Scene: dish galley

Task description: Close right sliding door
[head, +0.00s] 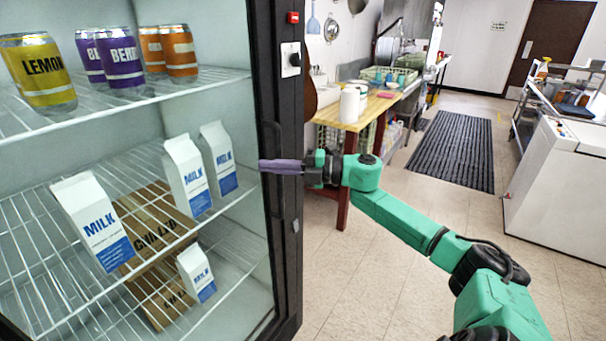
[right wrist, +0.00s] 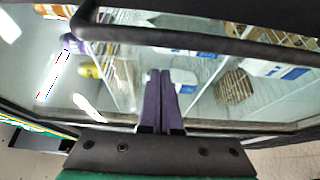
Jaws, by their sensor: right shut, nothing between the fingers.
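The fridge's right sliding door shows its dark handle (head: 278,140) beside the right frame in the head view. In the right wrist view, the curved black handle (right wrist: 200,42) crosses the top, and the door's glass (right wrist: 118,98) lies beyond the fingers. My right gripper (head: 262,166) has purple fingers, shut and empty, pointing left across the handle area. The fingertips also show in the right wrist view (right wrist: 158,74), below the handle. I cannot tell whether they touch the door or handle. My left gripper is not in view.
Wire shelves hold cans (head: 118,65), milk cartons (head: 95,222) and a wooden crate (head: 150,228). A wooden table (head: 372,108) stands behind my right arm. A white appliance (head: 560,185) stands at right. Floor around the dark mat (head: 450,150) is clear.

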